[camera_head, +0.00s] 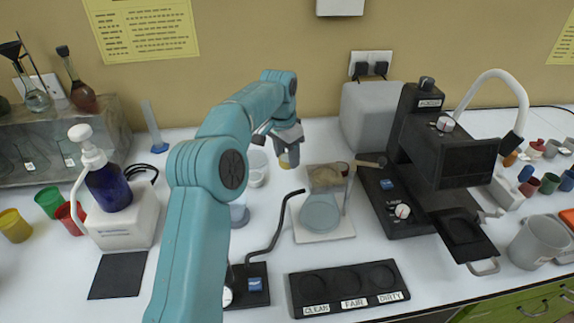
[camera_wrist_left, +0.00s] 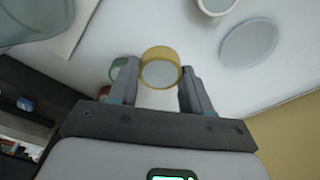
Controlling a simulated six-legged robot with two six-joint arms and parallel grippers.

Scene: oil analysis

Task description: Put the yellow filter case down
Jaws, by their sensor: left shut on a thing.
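The yellow filter case (camera_wrist_left: 160,53) is a short round ring with a pale grey disc inside, seen between the fingers in the left wrist view. In the head view it is a small yellow edge (camera_head: 284,164) under the hand. My left gripper (camera_wrist_left: 160,85) is shut on it, with one finger on each side. It holds the case above the white bench, left of and behind the flask (camera_head: 322,210). A black tray (camera_head: 345,288) with three round recesses labelled CLEAN, FAIR and DIRTY lies empty at the front edge. My right gripper is not in view.
A black instrument (camera_head: 425,170) stands right of the flask. A bent black rod stand (camera_head: 282,225) is between my left arm and the flask. A white dispenser (camera_head: 122,217) with a blue bottle is at the left, beside coloured cups. A grey mug (camera_head: 537,243) stands at the right.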

